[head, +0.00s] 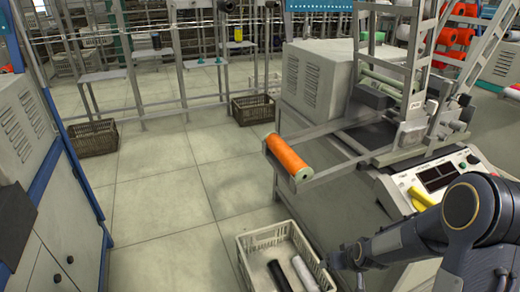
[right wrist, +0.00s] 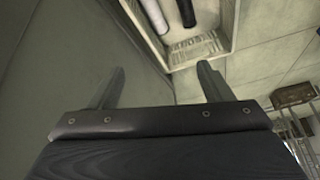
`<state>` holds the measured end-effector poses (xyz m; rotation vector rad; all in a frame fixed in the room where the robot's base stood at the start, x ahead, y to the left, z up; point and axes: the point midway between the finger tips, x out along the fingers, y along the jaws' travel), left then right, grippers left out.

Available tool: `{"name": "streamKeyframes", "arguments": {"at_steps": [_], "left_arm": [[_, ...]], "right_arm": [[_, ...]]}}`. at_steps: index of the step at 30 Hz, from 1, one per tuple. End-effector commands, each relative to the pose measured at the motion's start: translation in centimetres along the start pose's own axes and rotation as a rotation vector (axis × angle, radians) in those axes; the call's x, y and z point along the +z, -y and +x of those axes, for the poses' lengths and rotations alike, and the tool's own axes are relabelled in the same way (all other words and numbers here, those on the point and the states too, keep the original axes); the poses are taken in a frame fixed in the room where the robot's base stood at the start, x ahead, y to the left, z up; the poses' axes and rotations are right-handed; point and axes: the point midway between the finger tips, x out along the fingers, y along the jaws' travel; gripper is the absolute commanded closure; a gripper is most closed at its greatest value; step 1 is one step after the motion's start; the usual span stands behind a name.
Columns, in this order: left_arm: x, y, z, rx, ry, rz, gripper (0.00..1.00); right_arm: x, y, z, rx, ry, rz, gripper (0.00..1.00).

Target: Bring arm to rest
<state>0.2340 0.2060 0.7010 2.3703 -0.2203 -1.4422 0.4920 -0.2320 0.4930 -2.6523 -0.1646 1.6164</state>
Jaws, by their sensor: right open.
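My right arm comes in from the lower right in the head view, its gripper (head: 345,258) low beside the cream crate. In the right wrist view the right gripper (right wrist: 160,82) has its two fingers wide apart with nothing between them. The cream crate (head: 245,268) stands on the floor and holds a black bobbin (head: 279,276) and a white bobbin (head: 304,272). The crate also shows in the right wrist view (right wrist: 197,48), beyond the fingertips. An orange bobbin (head: 288,157) sits at the end of the winding machine's arms. My left gripper is not in view.
The winding machine (head: 318,78) and its control panel (head: 440,176) with a yellow handle stand at the right, near my right arm. A grey cabinet (head: 40,150) stands at the left. Brown crates (head: 93,138) and (head: 254,108) lie farther back. The floor between is clear.

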Motion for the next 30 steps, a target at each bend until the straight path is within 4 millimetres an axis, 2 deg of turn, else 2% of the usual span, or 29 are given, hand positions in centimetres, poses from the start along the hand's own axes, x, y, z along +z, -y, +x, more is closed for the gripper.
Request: {"name": "streamKeyframes", "arguments": {"at_steps": [1, 7, 12, 15, 21, 30], "left_arm": [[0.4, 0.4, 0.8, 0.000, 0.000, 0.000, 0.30], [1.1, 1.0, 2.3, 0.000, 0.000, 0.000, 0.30], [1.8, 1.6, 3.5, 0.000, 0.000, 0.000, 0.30], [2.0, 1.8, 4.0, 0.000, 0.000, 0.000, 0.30], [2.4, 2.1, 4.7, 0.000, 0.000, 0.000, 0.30], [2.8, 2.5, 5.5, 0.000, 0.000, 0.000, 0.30]], "right_arm": [[-0.2, -0.1, -2.3, -0.018, -0.016, 0.040, 0.27], [1.5, 0.9, -11.0, -0.100, -0.024, 0.150, 0.27], [5.2, 2.3, -17.1, -0.161, -0.027, 0.206, 0.27], [7.6, 3.1, -19.6, -0.183, -0.027, 0.223, 0.27], [11.4, 4.3, -22.2, -0.206, -0.024, 0.239, 0.27], [16.0, 5.5, -23.8, -0.213, -0.023, 0.251, 0.27]]}}
